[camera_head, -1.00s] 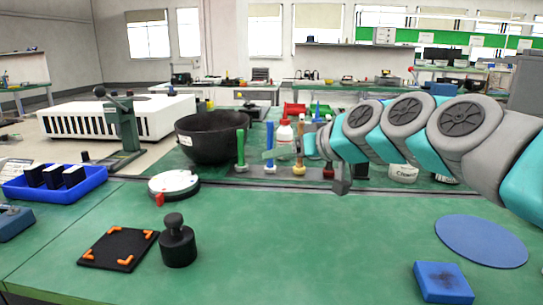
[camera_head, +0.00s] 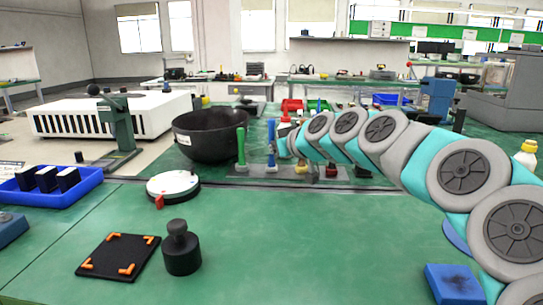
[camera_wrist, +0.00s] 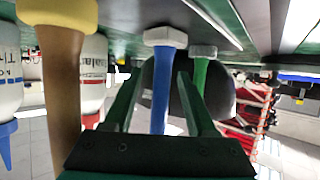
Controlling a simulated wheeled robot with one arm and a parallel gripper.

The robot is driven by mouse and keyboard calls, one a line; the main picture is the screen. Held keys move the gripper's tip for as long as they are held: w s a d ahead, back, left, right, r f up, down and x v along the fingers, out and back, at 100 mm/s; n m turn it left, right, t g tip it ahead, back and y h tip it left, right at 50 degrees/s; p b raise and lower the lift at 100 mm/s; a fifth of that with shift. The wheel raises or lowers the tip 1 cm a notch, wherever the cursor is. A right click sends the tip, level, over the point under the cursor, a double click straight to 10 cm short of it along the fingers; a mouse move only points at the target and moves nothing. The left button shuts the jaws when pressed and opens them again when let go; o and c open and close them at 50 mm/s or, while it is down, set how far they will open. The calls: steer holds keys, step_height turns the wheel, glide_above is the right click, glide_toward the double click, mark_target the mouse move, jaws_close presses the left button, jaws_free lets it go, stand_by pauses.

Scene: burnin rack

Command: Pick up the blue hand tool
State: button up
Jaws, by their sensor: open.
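The blue hand tool (camera_head: 271,150) stands upright in a light base on the grey strip at the back of the green bench, just right of a green hand tool (camera_head: 241,148). In the wrist view, which is upside down, the blue hand tool (camera_wrist: 161,85) shows between the two fingers of my gripper (camera_wrist: 157,80). The fingers are apart and do not visibly touch it. The green tool (camera_wrist: 201,72) shows close beside the right finger. In the head view my gripper (camera_head: 284,147) is small, just right of the blue tool, and its fingers are hard to make out.
A tan-handled tool (camera_wrist: 65,90) and white bottles (camera_wrist: 93,75) stand close on the left in the wrist view. A large black bowl (camera_head: 205,140) lies behind the tools. A round white dial (camera_head: 172,185), a black weight (camera_head: 182,250) and a black mat (camera_head: 118,257) occupy the front bench.

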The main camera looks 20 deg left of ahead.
steer(key=shift+w+a+f, duration=0.1)
steer(key=shift+w+a, duration=0.05)
steer(key=shift+a, duration=0.05)
jaws_close()
stand_by(0.3)
